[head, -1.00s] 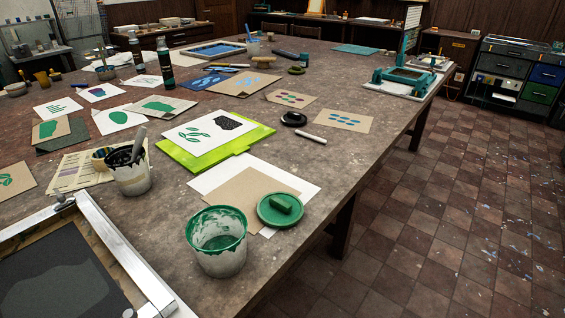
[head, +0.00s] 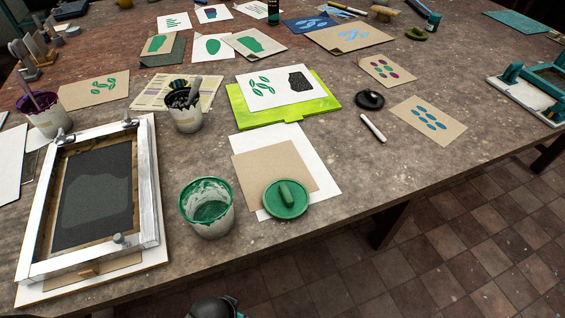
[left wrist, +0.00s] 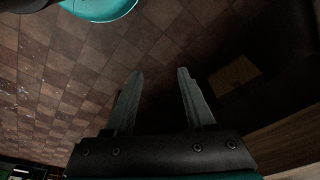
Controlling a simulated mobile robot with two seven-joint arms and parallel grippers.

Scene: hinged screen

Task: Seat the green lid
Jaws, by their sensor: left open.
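The green lid (head: 286,199) lies flat on brown card and white paper near the table's front edge, its bar handle facing up. An open white tub (head: 207,208) with a green-smeared rim and green ink inside stands upright just left of the lid, apart from it. My left gripper (left wrist: 155,72) shows in the left wrist view, with its two fingers apart and nothing between them, over the tiled floor. Neither gripper's fingers show in the head view. My right gripper is out of view.
A hinged screen frame (head: 95,195) lies left of the tub. A dark ink tub (head: 184,118) with tools and a lime-green board (head: 240,115) stand behind. A white marker (head: 373,127) and black lid (head: 369,99) lie to the right. Bare table surrounds the tub's front.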

